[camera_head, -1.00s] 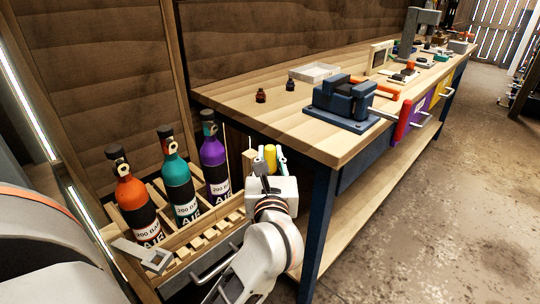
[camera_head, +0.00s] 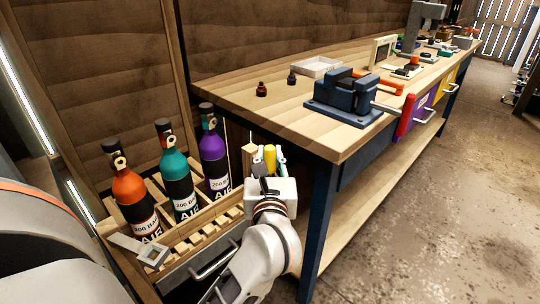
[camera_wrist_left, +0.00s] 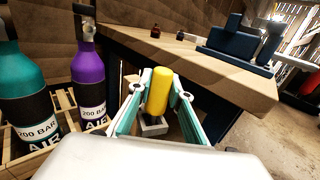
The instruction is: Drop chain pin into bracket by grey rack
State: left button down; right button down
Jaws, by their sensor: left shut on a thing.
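A yellow cylinder, which I take to be the chain pin (camera_head: 270,156), stands roughly upright between the fingers of my left gripper (camera_head: 268,163). In the left wrist view the yellow pin (camera_wrist_left: 159,90) is between the two pale-green fingers of the left gripper (camera_wrist_left: 157,98), which is shut on it. A small grey bracket-like piece (camera_wrist_left: 153,126) shows just below the pin; I cannot tell whether the pin touches it. In the head view a light grey bracket (camera_head: 150,252) sits on the front left of the bottle crate. My right gripper is not in view.
Orange (camera_head: 132,195), teal (camera_head: 177,185) and purple (camera_head: 213,158) bottles stand in a wooden crate (camera_head: 205,235) left of the gripper. The workbench (camera_head: 300,128) is close on the right and carries a blue vise (camera_head: 345,98). Open floor lies right of the bench.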

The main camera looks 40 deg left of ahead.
pick_arm(q)
jog(key=shift+f+b, duration=0.5)
jog(key=shift+f, duration=0.6)
dwell(0.4)
jog(key=c, duration=1.8)
grip_release()
